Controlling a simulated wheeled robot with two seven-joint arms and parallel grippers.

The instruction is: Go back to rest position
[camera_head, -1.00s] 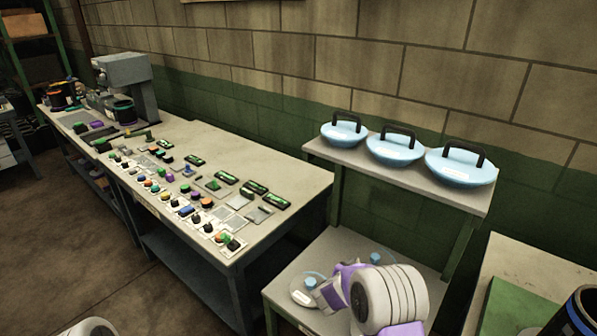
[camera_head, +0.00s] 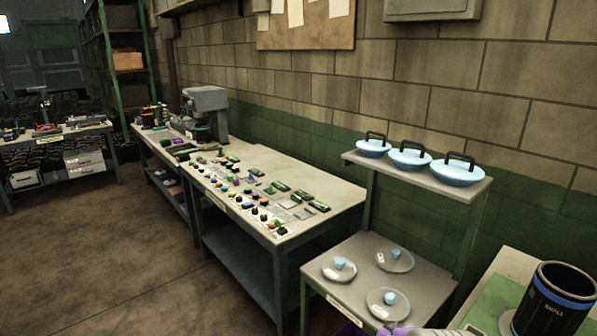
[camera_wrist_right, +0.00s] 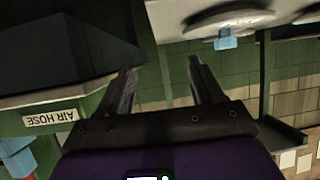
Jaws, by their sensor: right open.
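My right gripper (camera_wrist_right: 160,72) shows in the right wrist view with its two dark fingers apart and nothing between them. In the head view only a purple and white bit of what looks like my right arm (camera_head: 410,330) shows at the bottom edge, below the small stand. My left gripper is in neither current view.
A small stand holds three clear lids with blue knobs on its lower shelf (camera_head: 350,262) and three blue handled lids on its upper shelf (camera_head: 400,168). A workbench (camera_head: 325,220) with several small parts stands left of it. A black canister (camera_head: 553,305) stands right. Floor at left is clear.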

